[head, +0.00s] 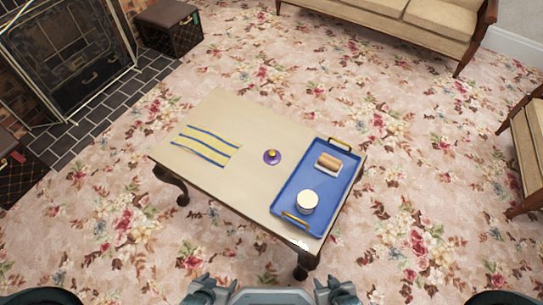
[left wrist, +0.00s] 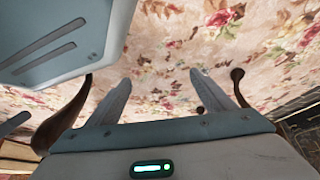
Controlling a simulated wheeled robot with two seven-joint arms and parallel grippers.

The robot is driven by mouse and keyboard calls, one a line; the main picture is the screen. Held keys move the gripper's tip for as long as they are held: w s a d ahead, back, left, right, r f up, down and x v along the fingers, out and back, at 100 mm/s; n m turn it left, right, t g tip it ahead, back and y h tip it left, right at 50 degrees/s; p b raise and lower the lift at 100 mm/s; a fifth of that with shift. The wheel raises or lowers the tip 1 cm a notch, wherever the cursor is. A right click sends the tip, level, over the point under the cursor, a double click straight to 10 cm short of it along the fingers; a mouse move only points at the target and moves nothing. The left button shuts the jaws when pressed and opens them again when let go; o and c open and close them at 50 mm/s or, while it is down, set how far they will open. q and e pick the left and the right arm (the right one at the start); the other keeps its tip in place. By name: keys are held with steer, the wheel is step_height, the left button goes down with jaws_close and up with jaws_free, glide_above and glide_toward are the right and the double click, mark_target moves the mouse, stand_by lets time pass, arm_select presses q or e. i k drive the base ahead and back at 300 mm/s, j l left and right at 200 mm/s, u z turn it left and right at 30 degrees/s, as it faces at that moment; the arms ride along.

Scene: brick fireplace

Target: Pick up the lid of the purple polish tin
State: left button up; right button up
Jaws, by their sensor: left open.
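A small round purple tin (head: 272,157) stands near the middle of the low cream table. Its lid (head: 272,153) looks yellowish on top and sits on the tin; finer detail is too small to tell. My left gripper (head: 200,281) is at the bottom edge of the head view, well short of the table. In the left wrist view its two fingers (left wrist: 155,90) are apart, with only carpet and dark curved legs beyond them. My right gripper (head: 326,281) is at the bottom edge too, small and partly cut off. The tin does not show in the left wrist view.
The table (head: 232,115) also holds a yellow-and-blue striped cloth (head: 207,146) at left. A blue tray (head: 322,188) at right holds a brown-and-cream brush-like block (head: 329,162) and a white round container (head: 307,202). The tabletop around the tin is clear. A sofa (head: 410,20) stands behind.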

mark_target(273, 157)
steer(key=z, duration=0.4)
steer(key=j+z, duration=0.25)
steer(key=z, duration=0.2)
steer(key=j+z, duration=0.25)
steer(key=z, duration=0.15)
steer(key=k+j+z, duration=0.15)
steer(key=z, duration=0.3)
steer(key=k+j+z, duration=0.25)
steer(key=k+j, duration=0.25)
steer(key=j, duration=0.25)
steer(key=k+j+z, duration=0.2)
steer(key=k+j, duration=0.35)
steer(key=j, duration=0.1)
